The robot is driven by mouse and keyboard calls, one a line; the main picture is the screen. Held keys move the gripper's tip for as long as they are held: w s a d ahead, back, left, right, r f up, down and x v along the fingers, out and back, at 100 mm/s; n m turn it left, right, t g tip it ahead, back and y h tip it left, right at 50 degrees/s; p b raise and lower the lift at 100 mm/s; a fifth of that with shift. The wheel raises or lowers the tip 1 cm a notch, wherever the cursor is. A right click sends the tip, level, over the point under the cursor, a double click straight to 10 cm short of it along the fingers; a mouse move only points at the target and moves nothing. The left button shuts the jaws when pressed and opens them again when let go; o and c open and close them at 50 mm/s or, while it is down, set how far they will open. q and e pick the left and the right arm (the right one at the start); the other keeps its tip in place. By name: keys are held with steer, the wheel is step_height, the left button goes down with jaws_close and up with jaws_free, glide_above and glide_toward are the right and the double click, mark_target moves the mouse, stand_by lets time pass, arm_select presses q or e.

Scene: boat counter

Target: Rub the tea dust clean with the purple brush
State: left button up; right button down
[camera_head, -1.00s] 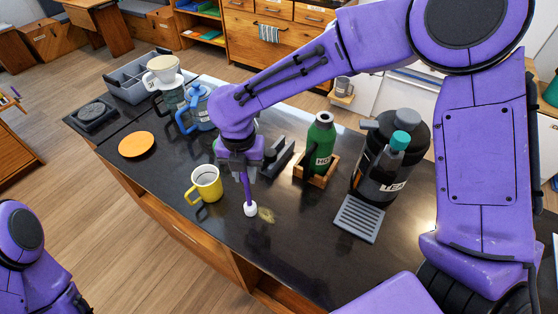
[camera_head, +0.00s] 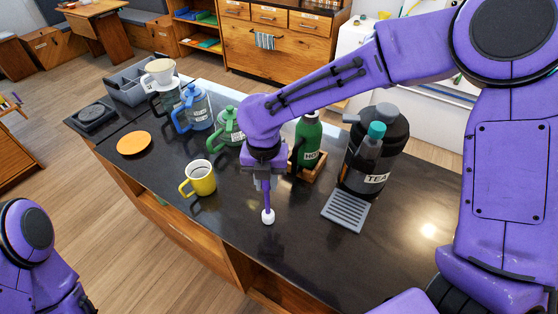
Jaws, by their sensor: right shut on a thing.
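My right gripper (camera_head: 264,178) points down over the dark counter (camera_head: 225,225) and is shut on the purple brush (camera_head: 267,197). The brush is near upright, and its white tip (camera_head: 267,216) is at the counter surface; I cannot tell if it touches. No tea dust shows around the tip now; any directly under it is hidden. Only part of my left arm shows at the lower left, with its gripper out of view.
A yellow mug (camera_head: 199,179) stands left of the brush. A green flask (camera_head: 307,145) in a wooden holder, a black tea dispenser (camera_head: 385,150) and a grey drip tray (camera_head: 346,210) stand to the right. Green (camera_head: 226,128) and blue (camera_head: 194,108) kettles stand behind. The front counter is clear.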

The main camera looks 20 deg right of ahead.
steer(key=shift+s+d, duration=0.4)
steer(key=shift+s, duration=0.1)
step_height(320, 180, up, 4)
steer(key=shift+r, duration=2)
